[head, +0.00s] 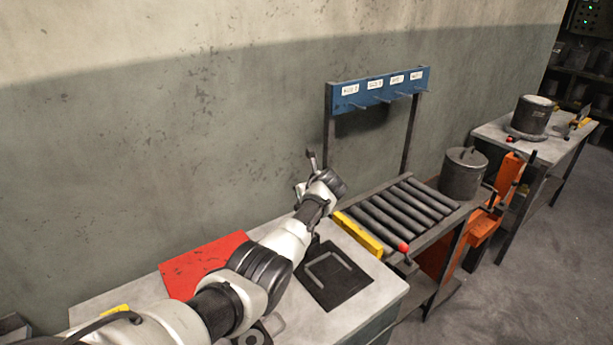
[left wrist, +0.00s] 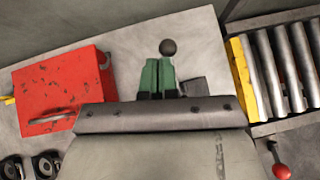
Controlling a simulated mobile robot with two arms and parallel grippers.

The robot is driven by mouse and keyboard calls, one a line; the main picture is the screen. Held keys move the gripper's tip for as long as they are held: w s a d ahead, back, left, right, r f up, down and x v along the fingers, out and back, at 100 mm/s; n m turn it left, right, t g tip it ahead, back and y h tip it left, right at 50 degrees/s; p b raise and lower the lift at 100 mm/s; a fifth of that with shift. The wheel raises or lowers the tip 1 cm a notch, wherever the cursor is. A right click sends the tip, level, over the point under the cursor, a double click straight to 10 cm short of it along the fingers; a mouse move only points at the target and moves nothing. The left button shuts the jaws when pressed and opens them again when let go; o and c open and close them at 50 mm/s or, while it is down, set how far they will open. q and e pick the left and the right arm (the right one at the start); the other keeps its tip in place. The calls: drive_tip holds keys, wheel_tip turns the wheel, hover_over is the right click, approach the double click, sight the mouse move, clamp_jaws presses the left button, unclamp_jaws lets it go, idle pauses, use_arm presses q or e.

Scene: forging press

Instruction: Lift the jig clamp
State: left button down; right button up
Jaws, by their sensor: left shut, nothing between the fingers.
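My left gripper (left wrist: 160,72) is shut and empty, its green fingers side by side in the left wrist view. A dark round knob (left wrist: 168,47) shows just beyond the fingertips; I cannot tell whether they touch it. In the head view a dark knob on a short lever (head: 310,156) stands up behind the wrist; it looks like the jig clamp's handle. The clamp's body is hidden by my arm and gripper. My left arm reaches over the pale bench, and its fingers are hidden in the head view. My right gripper is not in view.
A yellow bar (head: 363,232) edges the roller conveyor (head: 400,207) to the right. A blue hook rack (head: 378,88) stands behind it. A lidded pot (head: 463,176) stands beyond.

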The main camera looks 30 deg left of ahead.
use_arm(q)
drive_tip(key=r, duration=0.3)
drive_tip(key=s+d+r, duration=0.1)
drive_tip(key=shift+r, duration=0.3)
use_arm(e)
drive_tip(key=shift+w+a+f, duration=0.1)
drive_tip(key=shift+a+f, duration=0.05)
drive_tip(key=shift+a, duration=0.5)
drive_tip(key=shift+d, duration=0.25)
